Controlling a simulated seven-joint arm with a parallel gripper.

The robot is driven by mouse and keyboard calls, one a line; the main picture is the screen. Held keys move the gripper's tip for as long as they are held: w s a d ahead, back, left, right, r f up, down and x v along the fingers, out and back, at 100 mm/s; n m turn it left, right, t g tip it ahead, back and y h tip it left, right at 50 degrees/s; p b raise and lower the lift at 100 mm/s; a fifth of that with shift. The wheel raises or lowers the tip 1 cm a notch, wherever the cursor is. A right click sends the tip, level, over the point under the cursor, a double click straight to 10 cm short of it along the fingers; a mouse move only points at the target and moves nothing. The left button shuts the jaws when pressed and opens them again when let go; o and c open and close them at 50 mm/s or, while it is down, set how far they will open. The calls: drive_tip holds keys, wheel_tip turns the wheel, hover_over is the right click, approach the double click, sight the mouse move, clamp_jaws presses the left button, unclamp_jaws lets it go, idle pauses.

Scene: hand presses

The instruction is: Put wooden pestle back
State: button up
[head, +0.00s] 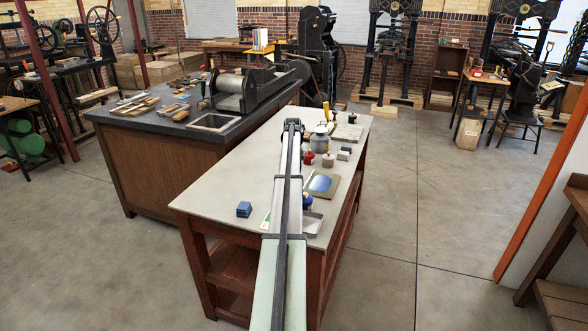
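My arm reaches from the bottom edge over the pale-topped table (225,188). My gripper (292,124) is at the arm's far end, seen from behind above the table's far half; its fingers are hidden, so I cannot tell whether it is open or holds anything. I cannot pick out the wooden pestle for certain. A slim yellow upright thing (326,111) stands near the table's far edge, too small to identify. A grey round vessel (319,140) stands right of my gripper.
Small red-topped items (309,157), a blue-faced plate (322,184), a grey tray (312,222) and a blue block (244,209) lie on the table. A dark-topped cabinet (150,160) with a roller press (242,90) stands left. The table's left part is mostly clear.

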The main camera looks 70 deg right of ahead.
drive_tip(key=shift+f, duration=0.3)
drive_tip(key=o, duration=1.1)
drive_tip(key=shift+o, duration=0.2)
drive_tip(key=shift+r, duration=0.15)
drive_tip(key=r, duration=0.4)
drive_tip(key=a+r, duration=0.1)
drive_tip(key=r, duration=0.7)
drive_tip(key=shift+s+a, duration=0.15)
drive_tip(key=shift+a, duration=0.1)
